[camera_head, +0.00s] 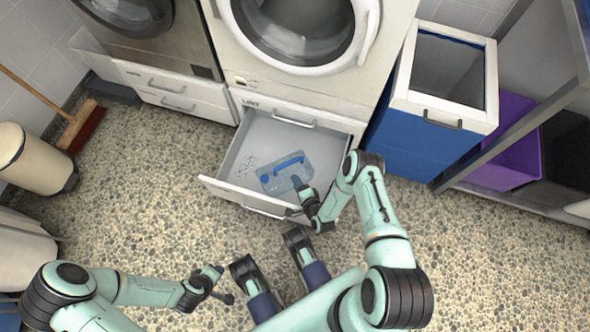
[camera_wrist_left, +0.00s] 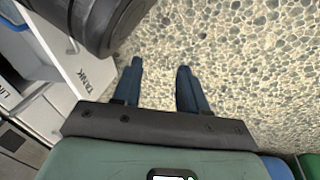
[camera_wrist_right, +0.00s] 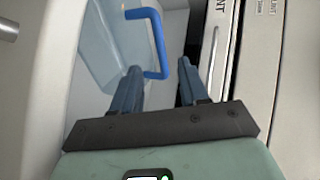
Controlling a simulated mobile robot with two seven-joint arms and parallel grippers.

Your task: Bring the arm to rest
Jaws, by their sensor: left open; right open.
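My right gripper (camera_head: 308,204) is over the front right part of the open drawer (camera_head: 232,189) below the white machine. Its fingers (camera_wrist_right: 159,68) are apart and empty in the right wrist view. A translucent blue-grey container with a blue handle (camera_head: 288,165) lies in the drawer, just beyond the fingers; the handle also shows in the right wrist view (camera_wrist_right: 157,42). My left gripper (camera_head: 221,283) is low over the speckled floor, in front of the drawer. Its fingers (camera_wrist_left: 160,66) are apart with only floor between them.
A blue bin with a white rim (camera_head: 410,147) stands right of the drawer, beside a metal rack (camera_head: 520,125) and a purple crate (camera_head: 505,145). A broom (camera_head: 80,127) and a cream bin (camera_head: 30,160) are at the left. Open floor (camera_head: 150,190) lies left of the drawer.

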